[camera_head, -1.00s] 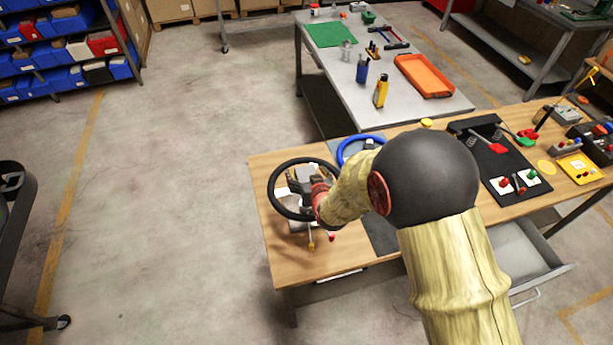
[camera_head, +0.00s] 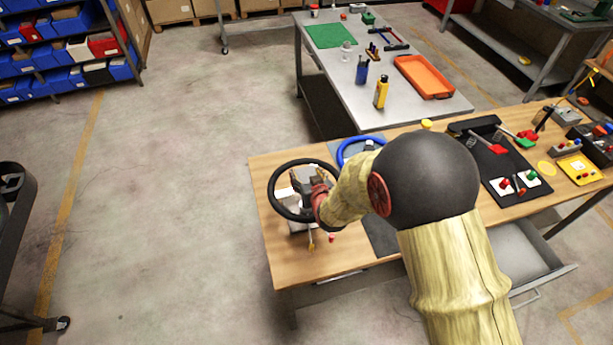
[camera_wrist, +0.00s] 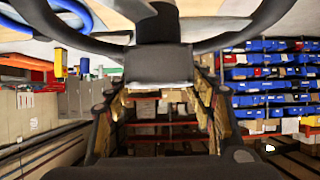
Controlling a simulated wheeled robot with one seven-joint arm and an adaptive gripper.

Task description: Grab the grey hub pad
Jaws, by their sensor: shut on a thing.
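The grey hub pad (camera_wrist: 158,65) sits at the centre of a black steering wheel (camera_wrist: 100,45) in the wrist view. My gripper (camera_wrist: 158,84) has one finger on each side of the pad and is shut on it. In the head view, my gripper (camera_head: 304,178) is over the middle of the black wheel (camera_head: 274,186), at the left end of the wooden table. There the gripper hides most of the pad. The pad is still at the wheel's hub.
A blue wheel (camera_head: 345,148) stands close behind my wrist on the wooden table (camera_head: 285,262). A small lever (camera_head: 311,243) shows in front of the black wheel. A metal table (camera_head: 360,112) with a yellow bottle (camera_head: 381,93) is behind. The floor at left is open.

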